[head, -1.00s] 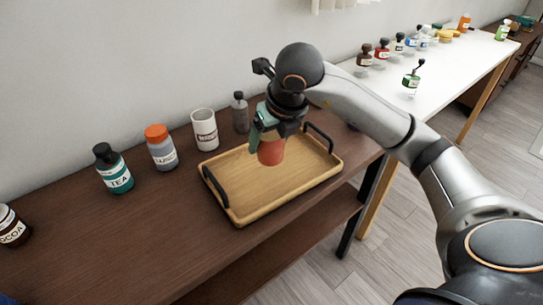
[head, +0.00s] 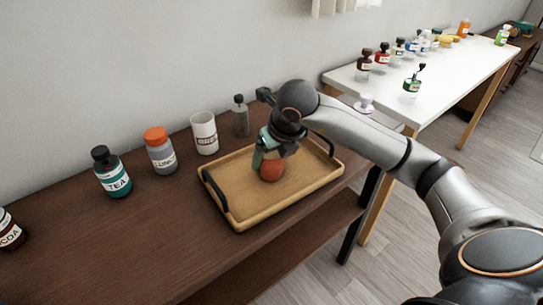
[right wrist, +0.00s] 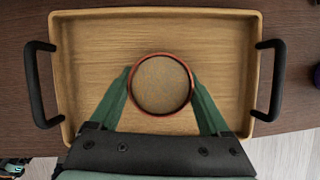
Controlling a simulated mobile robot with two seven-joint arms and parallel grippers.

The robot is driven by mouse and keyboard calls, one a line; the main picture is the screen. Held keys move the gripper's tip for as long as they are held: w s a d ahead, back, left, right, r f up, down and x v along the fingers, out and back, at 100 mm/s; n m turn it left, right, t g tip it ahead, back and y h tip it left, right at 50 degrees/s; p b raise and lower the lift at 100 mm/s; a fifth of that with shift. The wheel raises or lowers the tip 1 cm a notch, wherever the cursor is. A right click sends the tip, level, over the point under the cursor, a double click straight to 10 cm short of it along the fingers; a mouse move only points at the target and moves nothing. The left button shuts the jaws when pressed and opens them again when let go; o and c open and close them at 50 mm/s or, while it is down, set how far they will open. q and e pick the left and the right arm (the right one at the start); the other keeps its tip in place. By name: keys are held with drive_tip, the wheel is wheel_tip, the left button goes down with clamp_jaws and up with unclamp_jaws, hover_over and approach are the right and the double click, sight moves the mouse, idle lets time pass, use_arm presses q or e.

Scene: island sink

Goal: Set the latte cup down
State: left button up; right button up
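The latte cup (head: 271,170) is a red-orange cup with a brownish top, low over the floor of the wooden tray (head: 240,214). My right gripper (head: 272,155) comes from above and is shut on the cup. In the right wrist view its two green fingers flank the round cup (right wrist: 162,84) at left and right. The cup looks upright, in the middle of the tray (right wrist: 85,50). I cannot tell for certain whether its base touches the tray. My left gripper is not in view.
The tray has black handles and lies on a dark wooden table (head: 120,240). Behind and left stand a white cup (head: 204,133), a grey bottle (head: 240,117), an orange-capped jar (head: 160,152) and a tea jar (head: 112,174). A white table (head: 440,85) holds several bottles.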

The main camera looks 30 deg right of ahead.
drive_tip(key=shift+o, duration=1.4)
drive_tip(key=shift+r+p, duration=0.3)
drive_tip(key=shift+p, duration=0.05)
drive_tip(key=p+v, duration=0.1)
drive_tip(key=v, duration=1.1)
drive_tip(key=shift+f, duration=0.15)
